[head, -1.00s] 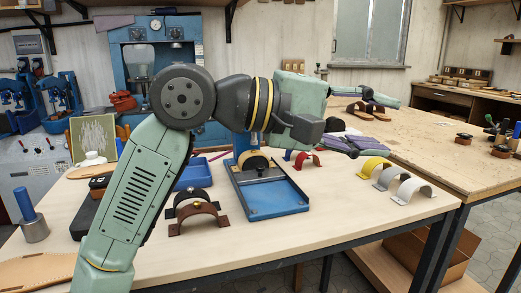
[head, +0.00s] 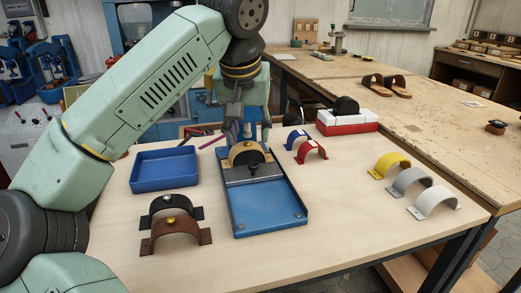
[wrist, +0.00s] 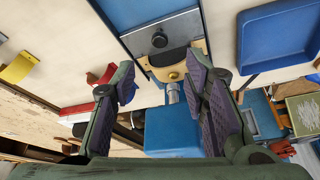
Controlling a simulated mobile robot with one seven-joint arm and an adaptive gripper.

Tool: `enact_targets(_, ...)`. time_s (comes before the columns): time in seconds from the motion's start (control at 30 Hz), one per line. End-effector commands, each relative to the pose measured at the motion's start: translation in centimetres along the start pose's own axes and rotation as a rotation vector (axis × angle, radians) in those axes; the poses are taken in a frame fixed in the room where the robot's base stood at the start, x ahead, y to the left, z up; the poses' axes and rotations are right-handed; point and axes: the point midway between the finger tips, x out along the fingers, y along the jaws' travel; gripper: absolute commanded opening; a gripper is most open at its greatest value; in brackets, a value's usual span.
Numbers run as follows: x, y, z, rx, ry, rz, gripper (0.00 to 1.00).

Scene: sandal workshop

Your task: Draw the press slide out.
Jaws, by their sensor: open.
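The press slide is a grey plate (head: 254,174) with a small black knob (head: 254,169), at the back end of a long blue tray-like bed (head: 268,210). A tan arched block (head: 244,151) with a brass stud stands behind it, under the press. My gripper (head: 246,130) is open and empty, pointing down over the press and hiding part of it. In the wrist view the knob (wrist: 159,40) and plate lie beyond my fingertips (wrist: 162,75), apart from them. The tan block and blue press body (wrist: 172,132) show between the fingers.
A blue bin (head: 165,169) stands left of the bed, with black (head: 171,207) and brown (head: 176,230) arches in front of it. Red (head: 311,149) and blue arches stand close on the right. Yellow, grey and white arches (head: 433,200) are farther right.

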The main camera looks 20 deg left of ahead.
Motion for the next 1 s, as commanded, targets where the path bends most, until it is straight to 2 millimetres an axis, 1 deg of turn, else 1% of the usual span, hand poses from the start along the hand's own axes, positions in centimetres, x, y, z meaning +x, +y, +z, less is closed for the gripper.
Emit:
enact_targets(0.07, 0.1, 0.0, 0.0, 0.000, 0.000, 0.001, 0.41)
enact_targets(0.17, 0.8, 0.0, 0.0, 0.000, 0.000, 0.001, 0.41)
enact_targets(0.27, 2.3, 0.0, 0.0, 0.000, -0.002, 0.003, 0.41)
enact_targets(0.53, 7.3, 0.1, 0.0, 0.000, -0.002, 0.005, 0.41)
enact_targets(0.7, 9.6, 0.1, -0.1, 0.000, 0.000, 0.003, 0.41)
enact_targets(0.83, 10.5, 0.1, 0.0, 0.000, 0.001, 0.003, 0.41)
enact_targets(1.0, 10.8, 0.1, 0.0, 0.001, 0.002, 0.002, 0.41)
